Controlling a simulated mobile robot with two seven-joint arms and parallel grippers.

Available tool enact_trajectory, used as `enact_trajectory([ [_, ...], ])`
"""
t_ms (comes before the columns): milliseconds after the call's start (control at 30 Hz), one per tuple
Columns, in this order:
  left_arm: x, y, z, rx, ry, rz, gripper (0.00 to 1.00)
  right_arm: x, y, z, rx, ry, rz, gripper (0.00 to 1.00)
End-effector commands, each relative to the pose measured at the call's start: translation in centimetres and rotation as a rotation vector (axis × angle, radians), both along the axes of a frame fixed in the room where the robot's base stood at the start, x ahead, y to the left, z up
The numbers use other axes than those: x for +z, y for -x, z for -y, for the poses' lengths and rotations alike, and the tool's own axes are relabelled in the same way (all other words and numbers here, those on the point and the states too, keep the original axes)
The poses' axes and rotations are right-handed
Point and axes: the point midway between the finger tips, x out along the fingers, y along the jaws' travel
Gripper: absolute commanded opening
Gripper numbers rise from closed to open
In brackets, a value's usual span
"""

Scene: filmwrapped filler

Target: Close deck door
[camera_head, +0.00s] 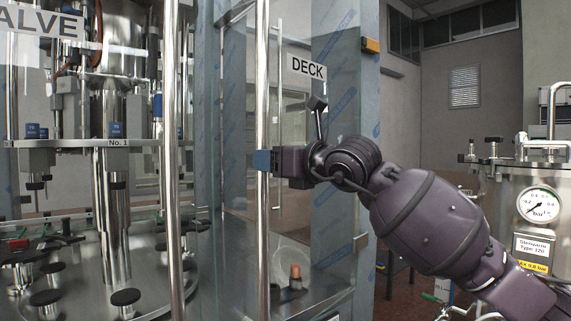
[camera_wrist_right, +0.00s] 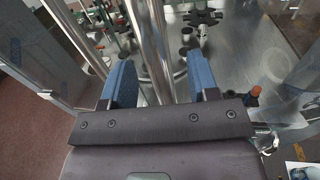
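The deck door is a clear glass panel (camera_head: 292,110) with a "DECK" label (camera_head: 307,68) and a tall vertical metal handle bar (camera_head: 262,70). Hinge-like fittings show along its right side; I cannot tell how far it stands open. My right gripper (camera_head: 262,160) is at the handle bar about mid-height, reaching in from the right. In the right wrist view, its blue fingers (camera_wrist_right: 160,82) are spread apart, with a metal bar (camera_wrist_right: 152,40) running between them and gaps on both sides. Contact with the bar is not clear. My left gripper is not in view.
Another vertical metal bar (camera_head: 171,120) stands to the left, in front of the filling machine (camera_head: 115,190). A steel tank with a pressure gauge (camera_head: 540,205) stands at the right, near my right arm. A small reddish-capped item (camera_head: 295,274) shows low behind the glass.

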Motion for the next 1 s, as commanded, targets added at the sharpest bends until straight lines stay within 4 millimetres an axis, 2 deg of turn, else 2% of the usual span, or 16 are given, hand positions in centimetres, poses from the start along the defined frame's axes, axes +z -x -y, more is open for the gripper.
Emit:
enact_trajectory([
  [1000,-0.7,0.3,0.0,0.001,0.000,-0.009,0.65,-0.1,5.6,1.6,0.001,0.000,0.000,0.55],
])
